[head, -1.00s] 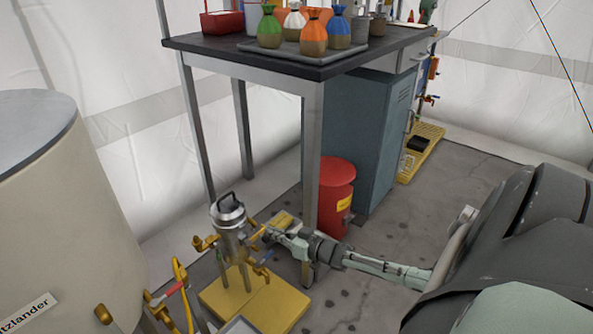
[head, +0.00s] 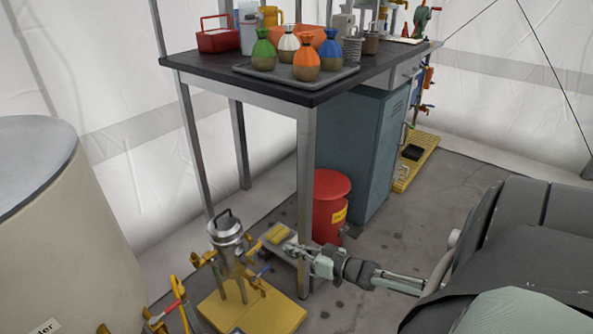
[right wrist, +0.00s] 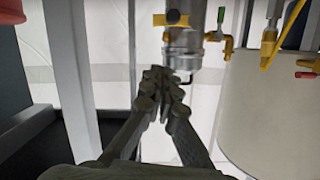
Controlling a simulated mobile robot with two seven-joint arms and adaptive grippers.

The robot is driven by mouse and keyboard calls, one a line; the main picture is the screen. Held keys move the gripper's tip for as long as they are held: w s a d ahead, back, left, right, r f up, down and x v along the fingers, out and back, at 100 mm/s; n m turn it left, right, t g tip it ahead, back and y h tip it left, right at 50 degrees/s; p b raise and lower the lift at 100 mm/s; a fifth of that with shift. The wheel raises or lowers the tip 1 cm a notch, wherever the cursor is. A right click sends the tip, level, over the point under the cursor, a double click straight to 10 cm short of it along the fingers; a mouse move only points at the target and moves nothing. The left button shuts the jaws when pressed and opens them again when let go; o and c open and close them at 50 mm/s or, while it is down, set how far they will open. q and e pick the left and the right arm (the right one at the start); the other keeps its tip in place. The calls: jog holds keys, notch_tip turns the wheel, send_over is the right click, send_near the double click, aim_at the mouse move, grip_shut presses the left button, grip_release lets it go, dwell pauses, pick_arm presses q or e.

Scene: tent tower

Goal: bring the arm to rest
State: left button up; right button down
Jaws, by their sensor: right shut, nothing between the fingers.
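My right gripper (head: 292,249) is low beside the table's front leg, in front of a metal canister (head: 229,240) with a black handle and yellow valves. In the right wrist view its fingers (right wrist: 167,78) are together with nothing between them. The canister (right wrist: 184,45) stands just beyond the fingertips there; whether they touch it I cannot tell. My right arm reaches in from the right of the head view. My left gripper is not in view.
A dark-topped table (head: 210,70) holds a tray (head: 346,74) of coloured pouches. A red bin (head: 328,205) and a blue-grey cabinet (head: 345,150) stand behind my right arm. A large beige tank (head: 60,240) is at left. The canister stands on a yellow base (head: 275,312).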

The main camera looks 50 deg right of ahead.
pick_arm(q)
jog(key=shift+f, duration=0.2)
pick_arm(e)
jog(key=shift+s+d+r, duration=0.1)
jog(key=shift+s, duration=0.35)
jog(key=s+a+f+g+h+p, duration=0.1)
jog(key=s+a+f+g, duration=0.15)
jog(key=a, duration=0.35)
jog(key=s+a+f+g+h, duration=0.1)
jog(key=s+a+f+g, duration=0.15)
jog(key=a, duration=0.35)
pick_arm(q)
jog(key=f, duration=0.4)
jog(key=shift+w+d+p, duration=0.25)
jog(key=shift+p, duration=0.1)
pick_arm(e)
jog(key=s+a+r+n+g, duration=0.1)
jog(key=s+a+g, duration=0.2)
jog(key=s, duration=0.3)
jog(key=s+a+r+n+g+h, duration=0.1)
jog(key=s+a+r+g, duration=0.1)
jog(key=s+a+g, duration=0.2)
jog(key=s+a, duration=0.1)
jog(key=s, duration=0.2)
jog(key=shift+a+r, duration=0.2)
jog(key=shift+r, duration=0.1)
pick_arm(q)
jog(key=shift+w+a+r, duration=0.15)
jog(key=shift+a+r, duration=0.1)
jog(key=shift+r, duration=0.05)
